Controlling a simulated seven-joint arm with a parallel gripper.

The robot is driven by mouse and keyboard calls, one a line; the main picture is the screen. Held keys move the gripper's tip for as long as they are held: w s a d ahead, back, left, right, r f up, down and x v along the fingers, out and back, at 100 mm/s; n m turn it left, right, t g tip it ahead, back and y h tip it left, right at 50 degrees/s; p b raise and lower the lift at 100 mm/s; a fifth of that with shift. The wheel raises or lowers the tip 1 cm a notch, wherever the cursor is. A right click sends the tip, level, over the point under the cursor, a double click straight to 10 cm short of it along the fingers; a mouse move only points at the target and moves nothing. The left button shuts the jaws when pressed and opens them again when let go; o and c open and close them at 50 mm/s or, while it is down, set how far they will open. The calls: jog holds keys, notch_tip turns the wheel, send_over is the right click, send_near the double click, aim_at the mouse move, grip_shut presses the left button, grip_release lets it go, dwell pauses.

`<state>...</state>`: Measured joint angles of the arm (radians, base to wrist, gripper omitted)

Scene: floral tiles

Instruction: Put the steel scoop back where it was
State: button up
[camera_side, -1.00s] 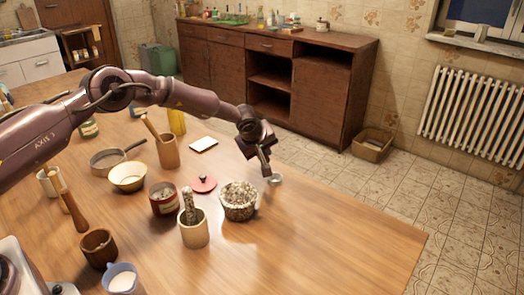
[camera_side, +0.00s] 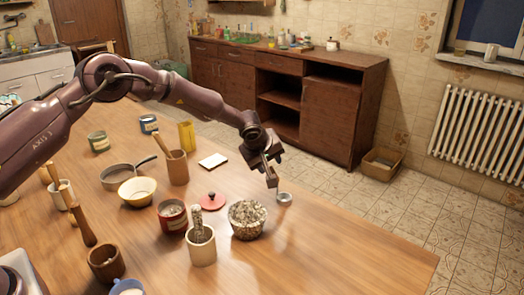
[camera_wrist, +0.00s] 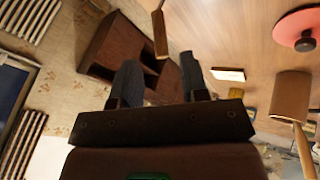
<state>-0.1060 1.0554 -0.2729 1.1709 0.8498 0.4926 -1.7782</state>
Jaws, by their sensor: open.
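The steel scoop (camera_side: 285,197) has a small round metal bowl, which appears to rest on the table near its far edge, right of a bowl of pebbles (camera_side: 247,222). Its brown handle (camera_side: 271,180) rises toward my gripper (camera_side: 267,163). In the wrist view, what looks like the handle (camera_wrist: 160,34) lies just beyond and between the fingertips of my gripper (camera_wrist: 160,62). The fingers are apart, with a clear gap between them and nothing clamped. The metal bowl cannot be made out in the wrist view.
A red lid (camera_side: 211,201), a red tin (camera_side: 173,215), a cup with a pestle (camera_side: 201,247) and a wooden cup (camera_side: 177,168) stand left of the scoop. A pale block (camera_side: 213,160) lies behind. The table's right front (camera_side: 350,250) is clear.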

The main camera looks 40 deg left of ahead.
jog(key=v, duration=0.7)
jog(key=s+a+r+m, duration=0.2)
jog(key=s+r+m, duration=0.4)
jog(key=s+r, duration=1.25)
jog(key=s+d+f+m+h, duration=0.1)
jog(key=s+m, duration=0.6)
jog(key=s, duration=1.3)
jog(key=shift+g+h, duration=0.4)
